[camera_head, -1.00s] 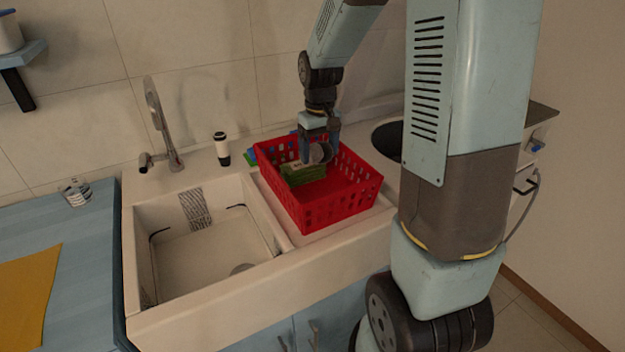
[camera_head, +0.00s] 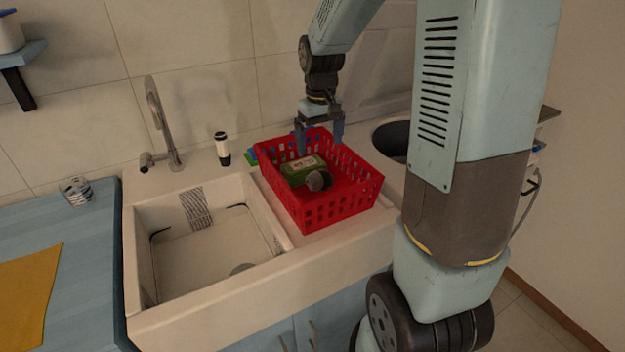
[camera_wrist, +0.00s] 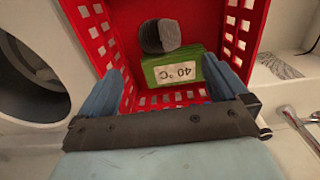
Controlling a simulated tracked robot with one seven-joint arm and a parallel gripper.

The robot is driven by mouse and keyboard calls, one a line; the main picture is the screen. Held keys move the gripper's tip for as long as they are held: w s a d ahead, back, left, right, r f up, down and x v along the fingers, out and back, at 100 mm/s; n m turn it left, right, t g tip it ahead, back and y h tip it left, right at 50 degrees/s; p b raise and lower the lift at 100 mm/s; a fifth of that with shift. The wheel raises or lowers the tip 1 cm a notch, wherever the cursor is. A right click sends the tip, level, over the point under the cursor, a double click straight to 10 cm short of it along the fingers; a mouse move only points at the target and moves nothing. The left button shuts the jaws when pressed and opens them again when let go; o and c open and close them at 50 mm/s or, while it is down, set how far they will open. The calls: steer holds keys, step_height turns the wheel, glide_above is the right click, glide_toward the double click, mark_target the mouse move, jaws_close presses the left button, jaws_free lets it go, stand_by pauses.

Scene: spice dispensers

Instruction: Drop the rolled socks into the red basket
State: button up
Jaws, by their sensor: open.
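The rolled socks (camera_head: 318,181), a grey ball, lie inside the red basket (camera_head: 335,209), against a green box labelled "40 °C" (camera_head: 303,169). In the wrist view the socks (camera_wrist: 160,36) look half light, half dark grey and touch or nearly touch the green box (camera_wrist: 172,70). The red basket (camera_wrist: 205,20) surrounds both. My gripper (camera_head: 319,150) is open and empty above the back part of the basket. Its two blue fingers (camera_wrist: 166,85) are spread wide in the wrist view, with nothing between them in its grasp.
The basket stands on the counter right of the sink basin (camera_head: 205,250). A tap (camera_head: 160,125) and a black-and-white bottle (camera_head: 222,149) stand behind the sink. A glass (camera_head: 76,190) sits on the blue worktop at left. A dark round opening (camera_head: 393,140) is right of the basket.

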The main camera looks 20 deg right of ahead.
step_height(320, 180, up, 11)
steer(key=shift+f, duration=0.15)
stand_by(0.4)
steer(key=s+r+m+t, duration=0.1)
steer(key=s+r+t, duration=0.1)
steer(key=s, duration=0.9)
steer(key=s+r+m+t, duration=0.1)
steer(key=s+r+t, duration=0.1)
steer(key=s, duration=0.9)
steer(key=shift+s+d+t, duration=0.15)
steer(key=shift+s+t, duration=0.05)
steer(key=shift+t, duration=0.6)
